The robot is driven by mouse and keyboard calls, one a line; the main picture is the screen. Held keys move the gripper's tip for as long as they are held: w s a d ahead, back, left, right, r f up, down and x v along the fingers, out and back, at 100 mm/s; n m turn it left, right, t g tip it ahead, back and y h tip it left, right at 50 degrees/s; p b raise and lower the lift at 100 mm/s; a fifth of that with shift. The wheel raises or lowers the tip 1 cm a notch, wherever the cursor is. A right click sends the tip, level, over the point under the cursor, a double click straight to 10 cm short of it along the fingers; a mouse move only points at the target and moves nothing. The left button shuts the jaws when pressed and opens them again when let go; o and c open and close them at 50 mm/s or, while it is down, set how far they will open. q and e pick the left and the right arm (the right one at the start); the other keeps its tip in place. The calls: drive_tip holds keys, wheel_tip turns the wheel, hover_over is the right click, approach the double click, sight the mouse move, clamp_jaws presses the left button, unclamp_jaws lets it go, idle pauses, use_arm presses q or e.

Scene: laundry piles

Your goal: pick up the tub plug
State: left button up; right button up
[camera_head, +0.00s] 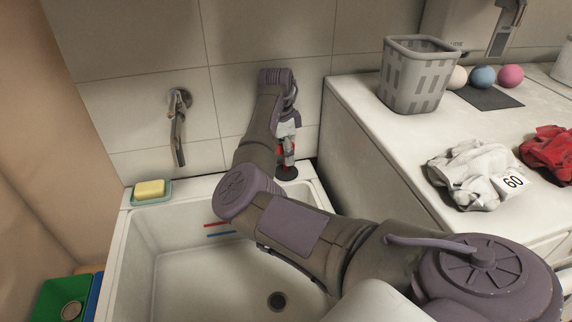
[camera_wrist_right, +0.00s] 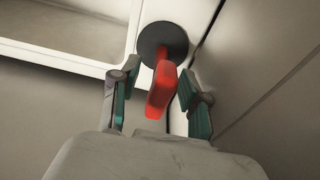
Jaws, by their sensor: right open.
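The tub plug (camera_wrist_right: 175,38) appears as a dark round disc with a red upright grip in the right wrist view. In the head view its dark disc (camera_head: 287,173) rests at the sink's back right corner, close to the wall and the counter. My right gripper (camera_wrist_right: 159,80) points down over it, open, with one teal-padded finger on each side of the red grip. I cannot tell whether either finger touches it. In the head view the right gripper (camera_head: 287,152) partly hides the red grip. My left gripper is not in view.
The white sink (camera_head: 143,245) has a drain (camera_head: 277,301) and a yellow sponge (camera_head: 150,189) on its back left rim. A counter (camera_head: 352,98) rises close on the right, holding a grey basket (camera_head: 413,80), white cloth tagged 60 (camera_head: 470,172) and red cloth (camera_head: 552,150).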

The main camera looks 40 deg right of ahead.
drive_tip(key=shift+f, duration=0.5)
clamp_jaws()
drive_tip(key=shift+r, duration=0.1)
